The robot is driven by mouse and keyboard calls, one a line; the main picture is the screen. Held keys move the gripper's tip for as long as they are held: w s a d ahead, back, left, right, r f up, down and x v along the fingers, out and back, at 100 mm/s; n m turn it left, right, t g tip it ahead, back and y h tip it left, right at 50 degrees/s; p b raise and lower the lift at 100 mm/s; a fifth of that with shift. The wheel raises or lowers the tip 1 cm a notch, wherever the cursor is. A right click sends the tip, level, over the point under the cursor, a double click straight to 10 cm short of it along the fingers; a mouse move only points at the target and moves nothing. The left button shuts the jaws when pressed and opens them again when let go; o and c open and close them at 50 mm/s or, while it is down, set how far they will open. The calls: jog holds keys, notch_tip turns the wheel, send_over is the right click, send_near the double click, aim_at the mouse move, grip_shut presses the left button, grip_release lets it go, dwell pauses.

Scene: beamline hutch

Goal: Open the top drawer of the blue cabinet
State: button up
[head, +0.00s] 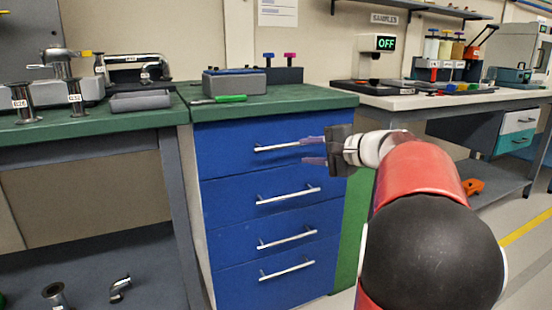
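The blue cabinet (225,215) stands in the middle of the head view, under a green worktop. It has several drawers, each with a silver bar handle. The top drawer (225,145) is shut, flush with the front. Its handle (278,147) runs level across the drawer's middle. My gripper (308,151) is at the right end of this handle, pointing left. Its two purplish fingers are spread, one near the height of the handle and one lower. I cannot tell whether a finger touches the handle. Nothing shows between the fingers.
A green-handled tool (230,98) and a grey box (234,82) lie on the worktop (285,99). A workbench with metal fittings stands at the left. A white bench (425,101) is behind my arm at the right. An orange object (473,187) is on its lower shelf.

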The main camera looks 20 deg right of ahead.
aim_at(295, 145)
jog(key=shift+m+t, duration=0.4)
jog(key=shift+t, duration=0.1)
jog(key=w, duration=0.5)
jog(key=w+a+f, duration=0.1)
jog(key=w, duration=0.2)
grip_shut()
